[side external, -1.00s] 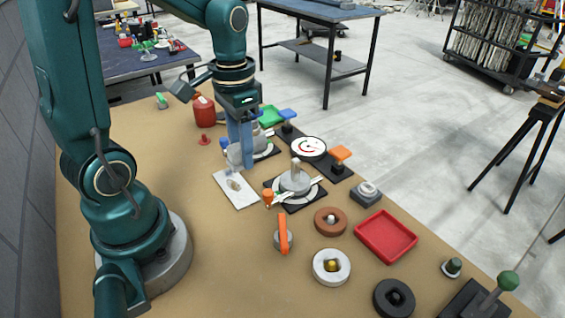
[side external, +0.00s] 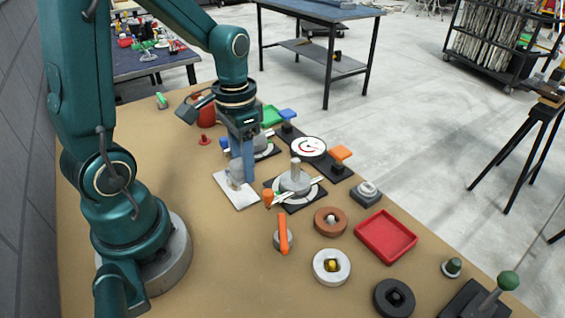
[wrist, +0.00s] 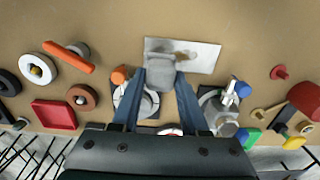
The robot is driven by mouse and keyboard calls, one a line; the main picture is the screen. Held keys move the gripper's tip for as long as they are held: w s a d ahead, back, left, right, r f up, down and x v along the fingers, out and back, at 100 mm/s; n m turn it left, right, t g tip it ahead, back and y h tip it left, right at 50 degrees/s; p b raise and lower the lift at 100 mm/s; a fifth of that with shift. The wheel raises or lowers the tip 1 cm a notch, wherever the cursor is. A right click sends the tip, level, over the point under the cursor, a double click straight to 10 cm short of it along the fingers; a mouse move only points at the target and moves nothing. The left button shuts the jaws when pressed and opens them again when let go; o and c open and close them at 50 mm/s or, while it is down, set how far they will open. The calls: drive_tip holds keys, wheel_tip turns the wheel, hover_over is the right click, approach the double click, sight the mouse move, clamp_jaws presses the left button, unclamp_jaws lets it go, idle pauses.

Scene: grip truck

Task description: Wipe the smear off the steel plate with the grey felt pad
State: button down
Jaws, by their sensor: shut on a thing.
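My gripper (wrist: 161,76) is shut on the grey felt pad (wrist: 160,72), between its two blue fingers. In the side view my gripper (side external: 244,172) points down with the pad (side external: 234,174) over the steel plate (side external: 241,202). The pad is low on or just above the plate; I cannot tell whether it touches. In the wrist view the plate (wrist: 208,60) is a pale rectangle, and the pad overlaps its left part. A faint brownish smear (wrist: 186,53) shows just beside the pad; part of it may be hidden. In the side view the pad hides the smear.
A round fixture with a post (side external: 295,182) stands close right of the plate, with an orange-topped piece (side external: 268,197) beside it. Another fixture (side external: 264,147) stands behind my gripper. A red tray (side external: 386,237) and several rings lie at the right. The bench left of the plate is clear.

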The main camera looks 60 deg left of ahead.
sight(247, 195)
wheel_tip(247, 195, down, 4)
drive_tip(key=shift+f, duration=0.15)
drive_tip(key=shift+a+f, duration=0.2)
drive_tip(key=shift+a, duration=0.1)
drive_tip(key=shift+a+f, duration=0.15)
drive_tip(key=shift+a, duration=3.1)
drive_tip(key=shift+d, duration=3.6)
wheel_tip(247, 195, up, 3)
drive_tip(key=shift+w+f, duration=0.1)
drive_tip(key=shift+f, duration=0.1)
drive_tip(key=shift+r, duration=2.9)
